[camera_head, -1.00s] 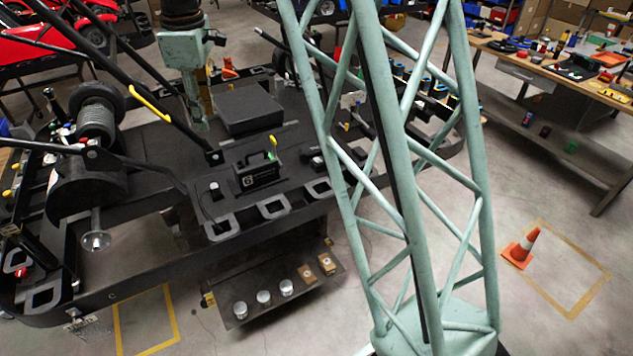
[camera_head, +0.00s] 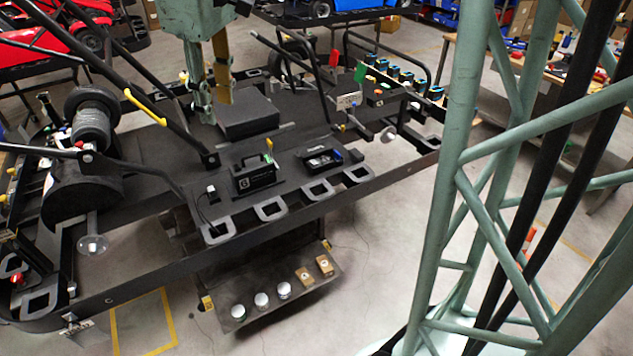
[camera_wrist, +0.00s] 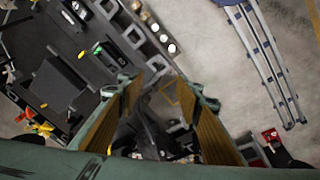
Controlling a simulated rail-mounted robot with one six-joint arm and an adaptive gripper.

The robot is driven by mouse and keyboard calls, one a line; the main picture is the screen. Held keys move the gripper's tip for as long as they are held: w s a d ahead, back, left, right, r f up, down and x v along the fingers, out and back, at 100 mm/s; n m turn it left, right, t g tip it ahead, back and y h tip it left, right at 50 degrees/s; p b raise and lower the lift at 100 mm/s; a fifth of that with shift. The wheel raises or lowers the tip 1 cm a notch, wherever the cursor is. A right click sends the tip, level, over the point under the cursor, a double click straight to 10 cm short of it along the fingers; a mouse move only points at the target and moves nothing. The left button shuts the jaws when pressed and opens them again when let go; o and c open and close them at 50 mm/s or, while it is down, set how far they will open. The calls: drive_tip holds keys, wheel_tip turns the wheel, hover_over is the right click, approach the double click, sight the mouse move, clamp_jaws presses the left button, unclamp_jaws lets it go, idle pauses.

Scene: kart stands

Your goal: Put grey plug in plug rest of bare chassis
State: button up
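The bare chassis (camera_head: 130,285) is a long black frame on a stand. My pale green gripper (camera_head: 212,106) hangs over its middle, beside a flat black box (camera_head: 248,112). In the wrist view my gripper (camera_wrist: 165,94) has its two tan-padded fingers wide apart, with nothing visible between them. A small dark block with a pale top (camera_head: 212,192) stands near the chassis's front edge, with a thin black cable beside it. I cannot tell whether this is the grey plug or the plug rest. No other grey plug can be made out.
A black battery marked 6 (camera_head: 255,175) and a low black tray (camera_head: 322,160) stand near the front edge. Slanting black bars (camera_head: 140,105) rise at left. A lower shelf (camera_head: 268,318) holds silver discs and brown blocks. A green lattice column (camera_head: 450,190) blocks the right side.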

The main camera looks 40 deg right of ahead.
drive_tip(key=s+m+t, duration=0.1)
drive_tip(key=s+m, duration=0.6)
drive_tip(key=s, duration=2.6)
drive_tip(key=shift+s+r+t, duration=0.15)
drive_tip(key=shift+r+t, duration=0.15)
drive_tip(key=shift+r, duration=0.15)
wheel_tip(320, 180, down, 14)
drive_tip(key=b, duration=1.4)
